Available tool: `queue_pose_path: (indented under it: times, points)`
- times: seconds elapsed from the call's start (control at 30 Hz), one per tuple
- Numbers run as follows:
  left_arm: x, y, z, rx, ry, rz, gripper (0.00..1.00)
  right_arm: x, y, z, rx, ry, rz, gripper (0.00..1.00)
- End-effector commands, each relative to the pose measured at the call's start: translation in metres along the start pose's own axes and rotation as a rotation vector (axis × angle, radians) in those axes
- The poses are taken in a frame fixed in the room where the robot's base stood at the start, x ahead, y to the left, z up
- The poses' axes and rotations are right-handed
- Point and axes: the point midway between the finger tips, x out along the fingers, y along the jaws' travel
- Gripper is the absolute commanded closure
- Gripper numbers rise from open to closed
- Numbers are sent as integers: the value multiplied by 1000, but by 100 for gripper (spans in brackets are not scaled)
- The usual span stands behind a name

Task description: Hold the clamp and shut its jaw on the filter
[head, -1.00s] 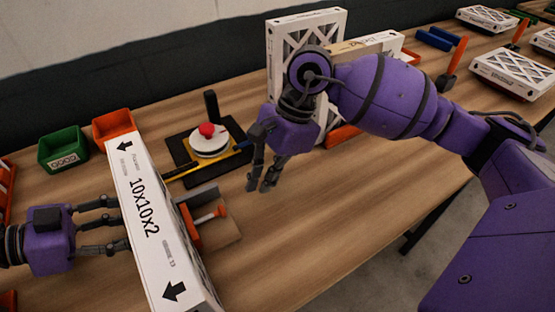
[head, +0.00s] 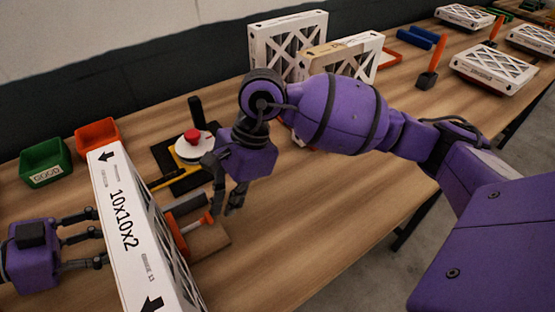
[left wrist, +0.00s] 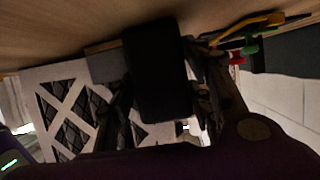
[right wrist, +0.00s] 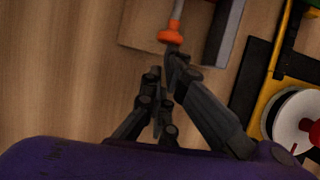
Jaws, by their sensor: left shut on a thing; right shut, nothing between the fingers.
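The white filter box (head: 128,232), marked 10x10x2, stands on edge at the left of the table in the head view. Its lattice face shows in the left wrist view (left wrist: 68,108). My left gripper (head: 98,238) is shut on the filter from its left side. The clamp, with a wooden base (head: 212,240), a grey jaw block and an orange knob (head: 207,218), sits just right of the filter. The knob and its metal rod also show in the right wrist view (right wrist: 172,36). My right gripper (head: 229,206) is shut and empty, close to the knob; contact cannot be told.
A black fixture with a white round part and red knob (head: 192,135) stands behind the clamp. A green bin (head: 45,163) and an orange bin (head: 97,135) are at the back left. More filters (head: 285,45) stand behind my right arm. The table's front middle is clear.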

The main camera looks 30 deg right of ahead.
Motion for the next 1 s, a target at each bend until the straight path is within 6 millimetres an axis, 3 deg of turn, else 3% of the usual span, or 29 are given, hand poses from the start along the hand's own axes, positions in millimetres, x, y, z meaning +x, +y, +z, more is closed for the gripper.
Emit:
queue_pose_path:
  times: [0.33, 0.57, 0.8, 1.0]
  points:
    - [1, 0, 1, -3, 1, 0, 98, -3, -1, 0, -6, -9, -4, 100]
    - [1, 1, 1, -3, 1, 0, 98, -16, -1, -40, 4, 1, -4, 100]
    - [1, 1, 1, -3, 1, 1, 98, -74, -2, -37, -3, -1, -9, 100]
    - [1, 1, 1, -3, 0, 1, 98, -105, -1, -37, -3, -1, -6, 100]
